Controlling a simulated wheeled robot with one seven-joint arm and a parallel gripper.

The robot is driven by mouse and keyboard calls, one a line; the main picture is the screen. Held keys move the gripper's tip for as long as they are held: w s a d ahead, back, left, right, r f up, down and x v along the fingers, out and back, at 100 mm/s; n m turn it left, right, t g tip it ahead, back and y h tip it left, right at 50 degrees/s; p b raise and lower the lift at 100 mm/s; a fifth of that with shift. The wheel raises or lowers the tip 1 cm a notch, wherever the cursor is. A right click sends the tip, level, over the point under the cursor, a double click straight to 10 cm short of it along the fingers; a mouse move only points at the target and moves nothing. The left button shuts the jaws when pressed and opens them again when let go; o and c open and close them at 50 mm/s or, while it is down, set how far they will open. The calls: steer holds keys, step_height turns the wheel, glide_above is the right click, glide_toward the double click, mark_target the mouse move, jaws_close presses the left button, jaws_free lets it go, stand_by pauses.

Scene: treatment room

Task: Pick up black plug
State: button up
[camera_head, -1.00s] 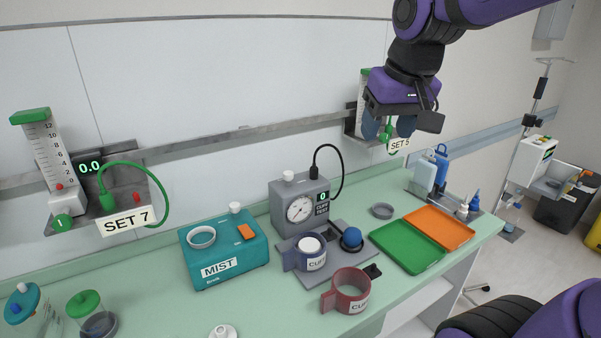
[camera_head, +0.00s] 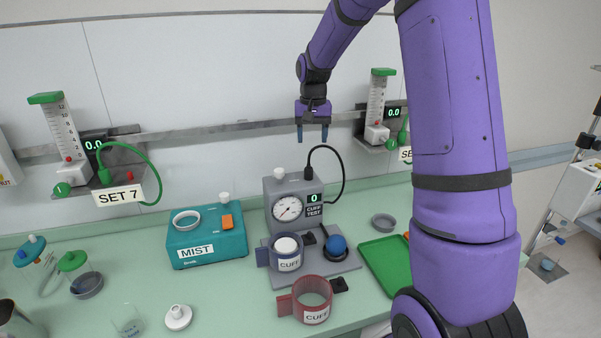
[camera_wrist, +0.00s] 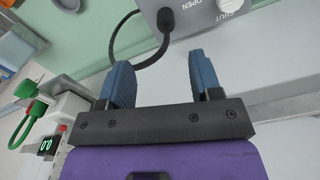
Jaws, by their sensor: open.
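The black plug (camera_head: 308,173) stands upright in the top of the grey cuff tester (camera_head: 282,186), its black cable (camera_head: 341,175) looping over to the right. In the wrist view the black plug (camera_wrist: 166,20) shows near the top edge, beyond and roughly between my fingers. My gripper (camera_head: 312,136) points down, open and empty, above the plug and apart from it. Its two blue fingers also show in the wrist view (camera_wrist: 160,68).
The wall rail (camera_head: 240,128) runs behind my gripper. A flowmeter (camera_head: 378,105) is on it to the right. A teal MIST box (camera_head: 206,246), a blue cuff (camera_head: 287,262), a red cuff (camera_head: 313,300) and a green tray (camera_head: 385,262) are on the counter.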

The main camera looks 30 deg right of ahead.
mark_target(309, 167)
steer(key=shift+w+d+f, duration=0.1)
steer(key=shift+w+f, duration=0.25)
steer(key=shift+f, duration=0.4)
step_height(309, 167, down, 5)
steer(key=shift+f, duration=0.1)
steer(key=f, duration=0.4)
steer(key=shift+w+a+f, duration=0.2)
steer(key=shift+w+f, duration=0.1)
steer(key=shift+f, duration=0.1)
steer(key=c, duration=1)
